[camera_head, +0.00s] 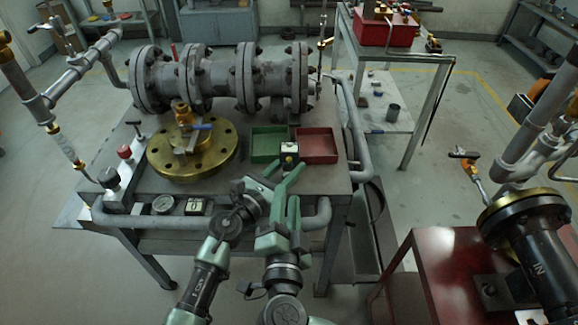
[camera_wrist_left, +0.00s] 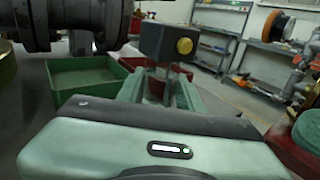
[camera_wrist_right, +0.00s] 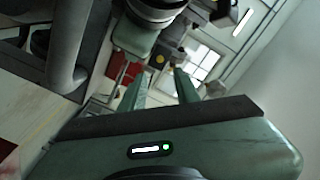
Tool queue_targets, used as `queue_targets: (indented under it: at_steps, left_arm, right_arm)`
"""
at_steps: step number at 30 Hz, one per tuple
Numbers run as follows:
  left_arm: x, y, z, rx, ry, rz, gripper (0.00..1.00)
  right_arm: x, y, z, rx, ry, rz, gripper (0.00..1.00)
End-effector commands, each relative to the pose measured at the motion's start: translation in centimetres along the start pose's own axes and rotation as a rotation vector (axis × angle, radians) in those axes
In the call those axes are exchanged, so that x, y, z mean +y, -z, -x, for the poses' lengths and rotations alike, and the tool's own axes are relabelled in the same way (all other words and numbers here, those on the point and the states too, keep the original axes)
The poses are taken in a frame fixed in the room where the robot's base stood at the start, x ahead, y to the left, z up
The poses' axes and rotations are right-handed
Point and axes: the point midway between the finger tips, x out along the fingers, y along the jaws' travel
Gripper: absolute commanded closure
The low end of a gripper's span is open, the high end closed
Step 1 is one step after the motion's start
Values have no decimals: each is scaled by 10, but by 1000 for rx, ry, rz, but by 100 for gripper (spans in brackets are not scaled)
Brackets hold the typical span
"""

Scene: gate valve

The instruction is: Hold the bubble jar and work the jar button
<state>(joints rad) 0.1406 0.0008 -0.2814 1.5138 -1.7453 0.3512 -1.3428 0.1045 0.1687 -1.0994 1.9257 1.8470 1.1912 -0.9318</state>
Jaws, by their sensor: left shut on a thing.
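My left gripper (camera_head: 286,168) is shut on a small dark box with a yellow round button (camera_head: 289,150), held up by the front of the trays. The left wrist view shows this box (camera_wrist_left: 165,44) at the fingertips, with the yellow button on its right face. No thing in view is plainly a bubble jar; I cannot tell if this box is it. My right gripper (camera_head: 286,203) is just below and in front of the left one. In the right wrist view its fingers (camera_wrist_right: 157,82) are apart with nothing between them, below the left gripper.
A green tray (camera_head: 268,132) and a red tray (camera_head: 333,146) lie on the bench behind the box. A brass flange (camera_head: 220,160) and a large grey flanged pipe (camera_head: 222,80) stand beside them. A red button (camera_head: 124,151) is at the left. A grey pipe (camera_head: 318,214) runs along the front edge.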

Motion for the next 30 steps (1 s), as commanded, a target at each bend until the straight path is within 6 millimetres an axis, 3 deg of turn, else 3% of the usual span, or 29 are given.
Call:
queue_targets:
  at_steps: [1,3,30]
  left_arm:
    - [0,0,0,0,0,0,100]
    - [0,0,0,0,0,0,100]
    - [0,0,0,1,0,0,100]
  right_arm:
    - [0,0,0,0,0,0,86]
    - [0,0,0,0,0,0,100]
    - [0,0,0,0,0,0,100]
